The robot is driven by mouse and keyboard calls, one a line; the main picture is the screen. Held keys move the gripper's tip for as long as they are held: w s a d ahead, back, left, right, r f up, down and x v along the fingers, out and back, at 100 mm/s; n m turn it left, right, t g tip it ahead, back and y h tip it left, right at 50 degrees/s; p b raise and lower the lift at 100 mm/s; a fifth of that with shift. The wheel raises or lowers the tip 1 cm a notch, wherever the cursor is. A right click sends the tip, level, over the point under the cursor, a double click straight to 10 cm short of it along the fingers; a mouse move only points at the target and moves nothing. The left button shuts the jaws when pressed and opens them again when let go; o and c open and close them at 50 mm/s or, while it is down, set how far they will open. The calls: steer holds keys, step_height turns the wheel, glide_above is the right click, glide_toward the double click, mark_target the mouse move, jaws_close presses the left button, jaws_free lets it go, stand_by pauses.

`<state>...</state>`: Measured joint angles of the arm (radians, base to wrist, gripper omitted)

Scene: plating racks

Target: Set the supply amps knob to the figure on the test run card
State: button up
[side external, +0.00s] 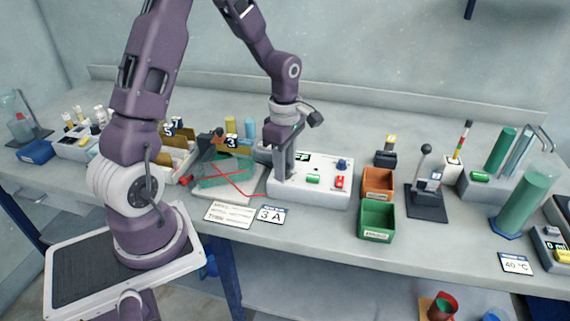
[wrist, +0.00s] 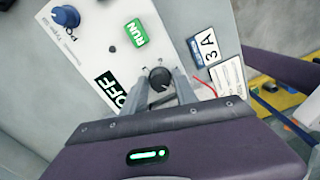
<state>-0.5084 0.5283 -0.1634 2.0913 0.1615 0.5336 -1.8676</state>
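The supply (side external: 322,197) is a white box with an OFF display (wrist: 111,90), a green RUN button (wrist: 136,33) and a blue knob (wrist: 66,16). A dark round knob (wrist: 159,76) with a light pointer mark sits on its face beside the display; I take it for the amps knob, whose label is hidden. My gripper (wrist: 162,84) points down over it, one finger on each side. The fingers look slightly apart from the knob; contact is not clear. In the side view my gripper (side external: 283,176) hides this knob. The test run card (side external: 270,214) reads 3 A, also in the wrist view (wrist: 205,47).
A red switch (side external: 340,182) is on the supply's right. A text card (side external: 229,213) lies left of the 3 A card. Orange (side external: 378,181) and green (side external: 377,220) bins stand to the right, then a lever stand (side external: 426,200). Red wire (side external: 232,180) runs left of the supply.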

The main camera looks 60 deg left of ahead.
jaws_close()
